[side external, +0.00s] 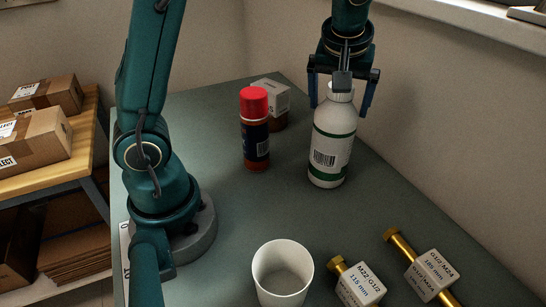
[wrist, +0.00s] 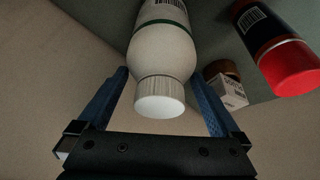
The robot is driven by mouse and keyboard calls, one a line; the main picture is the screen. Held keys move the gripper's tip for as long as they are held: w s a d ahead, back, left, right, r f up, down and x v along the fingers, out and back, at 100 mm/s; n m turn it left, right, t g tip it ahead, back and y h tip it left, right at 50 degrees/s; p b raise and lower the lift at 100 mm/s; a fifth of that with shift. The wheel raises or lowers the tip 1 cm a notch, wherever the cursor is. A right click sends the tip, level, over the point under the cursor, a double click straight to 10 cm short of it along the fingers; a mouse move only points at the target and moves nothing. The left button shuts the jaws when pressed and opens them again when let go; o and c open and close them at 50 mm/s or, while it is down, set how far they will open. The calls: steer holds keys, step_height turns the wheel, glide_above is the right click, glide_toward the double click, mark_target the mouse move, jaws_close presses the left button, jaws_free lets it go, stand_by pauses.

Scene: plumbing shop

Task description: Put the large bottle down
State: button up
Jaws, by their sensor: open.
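The large bottle (side external: 333,143) is white with green bands, a barcode label and a white cap. It stands upright on the grey-green table (side external: 215,130) in the side view. My gripper (side external: 341,108) is above it, with its fingers open on either side of the bottle's upper part. In the wrist view the white cap (wrist: 160,98) and shoulder of the bottle lie between the two blue fingers of my gripper (wrist: 163,95), with a gap visible at each side.
A red-capped spray can (side external: 255,130) stands left of the bottle, with a small white box (side external: 271,96) behind. A white cup (side external: 282,275) and two labelled brass fittings (side external: 357,282) (side external: 428,270) are at the front. Cardboard boxes (side external: 40,135) sit on a shelf at left.

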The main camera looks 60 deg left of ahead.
steer(key=v, duration=1)
steer(key=s+d+f+m+t+h, duration=0.1)
steer(key=s+f+m, duration=0.3)
steer(key=s, duration=0.3)
steer(key=s+d+f+m+t+h, duration=0.1)
steer(key=s+f+m+h, duration=0.1)
steer(key=s+f+m, duration=0.2)
steer(key=s+m, duration=0.1)
steer(key=s, duration=0.2)
steer(key=shift+f, duration=0.25)
